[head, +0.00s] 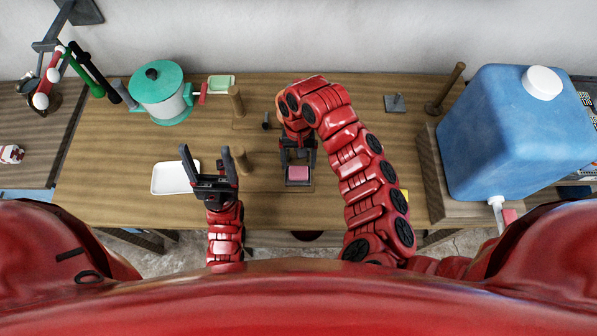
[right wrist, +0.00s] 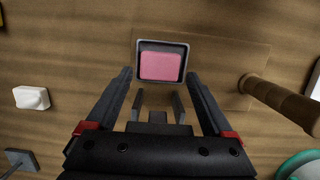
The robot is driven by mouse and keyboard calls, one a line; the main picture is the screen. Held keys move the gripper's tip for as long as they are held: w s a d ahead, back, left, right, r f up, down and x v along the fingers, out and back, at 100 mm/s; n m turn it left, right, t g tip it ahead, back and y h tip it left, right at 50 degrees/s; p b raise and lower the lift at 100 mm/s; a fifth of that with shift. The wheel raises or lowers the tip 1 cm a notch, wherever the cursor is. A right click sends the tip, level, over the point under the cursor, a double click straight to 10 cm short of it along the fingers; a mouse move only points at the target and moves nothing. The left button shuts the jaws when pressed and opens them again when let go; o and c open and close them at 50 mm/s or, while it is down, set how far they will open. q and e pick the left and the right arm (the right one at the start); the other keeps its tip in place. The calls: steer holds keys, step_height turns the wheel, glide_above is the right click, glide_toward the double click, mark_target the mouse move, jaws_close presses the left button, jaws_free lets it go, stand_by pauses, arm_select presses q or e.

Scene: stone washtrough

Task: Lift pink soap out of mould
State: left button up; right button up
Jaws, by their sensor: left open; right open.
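The pink soap (head: 298,173) sits inside a small dark square mould (head: 298,183) on the wooden table, in the middle of the head view. In the right wrist view the soap (right wrist: 161,66) lies flat within the mould's grey rim (right wrist: 163,43). My right gripper (head: 298,158) is open above the mould, its fingers apart and empty. In the right wrist view its fingertips (right wrist: 158,78) point toward the mould, one on each side of the soap. My left gripper (head: 207,163) is open and empty, near the white tray and left of the mould.
A white tray (head: 175,178) lies left of my left gripper. Wooden pegs (head: 241,160) stand between the grippers and farther back (head: 237,101). A green-lidded pot (head: 160,92) stands back left. A large blue water container (head: 515,130) fills the right side.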

steer(key=shift+f+b, duration=0.7)
steer(key=shift+f, duration=0.6)
steer(key=shift+r, duration=0.1)
stand_by(0.5)
steer(key=shift+c, duration=0.3)
steer(key=shift+p, duration=0.3)
steer(key=c, duration=0.8)
steer(key=shift+r+p, duration=2.7)
steer(key=shift+r, duration=0.5)
steer(key=shift+c, duration=0.2)
steer(key=shift+r+p, duration=1.3)
steer(key=shift+p, duration=0.2)
